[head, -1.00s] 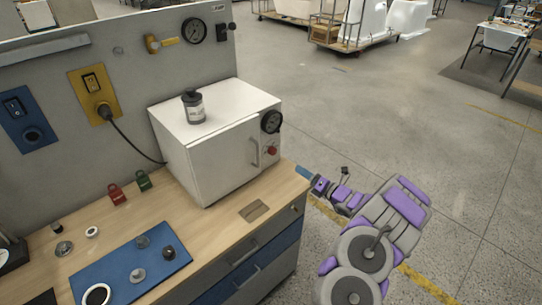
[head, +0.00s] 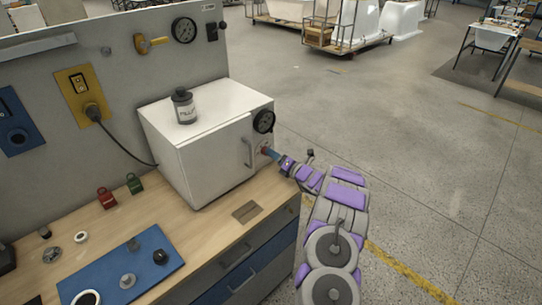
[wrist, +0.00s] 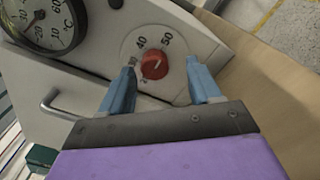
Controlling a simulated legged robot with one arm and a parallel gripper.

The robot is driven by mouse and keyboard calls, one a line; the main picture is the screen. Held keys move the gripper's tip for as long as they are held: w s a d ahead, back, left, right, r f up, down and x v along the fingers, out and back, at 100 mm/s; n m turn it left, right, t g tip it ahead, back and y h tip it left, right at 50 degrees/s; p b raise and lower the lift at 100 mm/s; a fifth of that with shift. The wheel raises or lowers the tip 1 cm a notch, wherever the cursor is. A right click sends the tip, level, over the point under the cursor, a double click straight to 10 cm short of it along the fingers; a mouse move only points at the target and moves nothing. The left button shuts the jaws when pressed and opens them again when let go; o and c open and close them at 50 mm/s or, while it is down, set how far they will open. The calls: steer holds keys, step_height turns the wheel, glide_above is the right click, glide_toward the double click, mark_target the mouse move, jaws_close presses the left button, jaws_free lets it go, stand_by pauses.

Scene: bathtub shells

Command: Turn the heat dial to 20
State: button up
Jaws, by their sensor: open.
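The heat dial is a small red knob (wrist: 153,65) on the front of a white oven (head: 205,140). In the wrist view, printed numbers including 40 and 50 show on the plate around it, and other marks are hidden or too small to read. The knob carries a pale pointer mark. My gripper (wrist: 162,85) is open, with its blue fingers on either side of and below the knob. I cannot tell whether the left finger touches it. In the head view my gripper (head: 269,154) is at the oven's lower right front and largely covers the knob.
A round black thermometer gauge (wrist: 45,22) is up and left of the knob, above the door handle (wrist: 62,103). A bottle (head: 184,106) stands on the oven. The wooden bench (head: 205,225) holds a blue mat (head: 105,290) and padlocks. Open floor lies to the right.

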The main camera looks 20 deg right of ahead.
steer(key=shift+w+a+r, duration=0.15)
steer(key=shift+w+a, duration=0.9)
steer(key=shift+w, duration=0.15)
steer(key=shift+d, duration=0.25)
steer(key=shift+c, duration=0.2)
steer(key=shift+d, duration=0.2)
steer(key=c, duration=0.3)
steer(key=shift+a, duration=0.2)
steer(key=c, duration=0.3)
steer(key=shift+a, duration=0.1)
steer(key=c, duration=0.4)
